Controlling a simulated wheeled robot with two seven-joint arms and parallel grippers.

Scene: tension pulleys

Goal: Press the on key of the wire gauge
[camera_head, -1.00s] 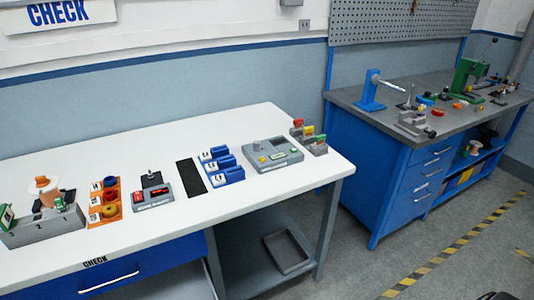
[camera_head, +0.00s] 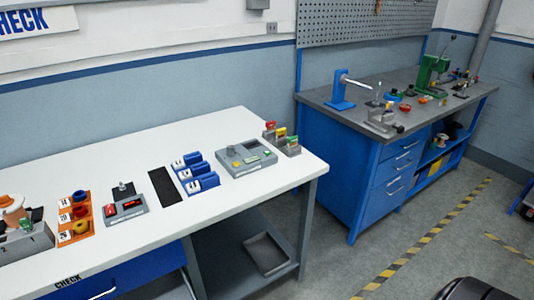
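Two instruments stand on the white table, and I cannot tell for certain which is the wire gauge. The key labels are too small to read. Neither of my grippers is in view, and nothing touches either unit.
The white table (camera_head: 110,170) also holds an orange tray (camera_head: 77,217), a black mat (camera_head: 165,186), blue blocks (camera_head: 196,173) and a grey holder with coloured tops (camera_head: 282,139). A blue workbench (camera_head: 335,185) stands right, across a floor gap. A dark rounded object (camera_head: 475,290) is at bottom right.

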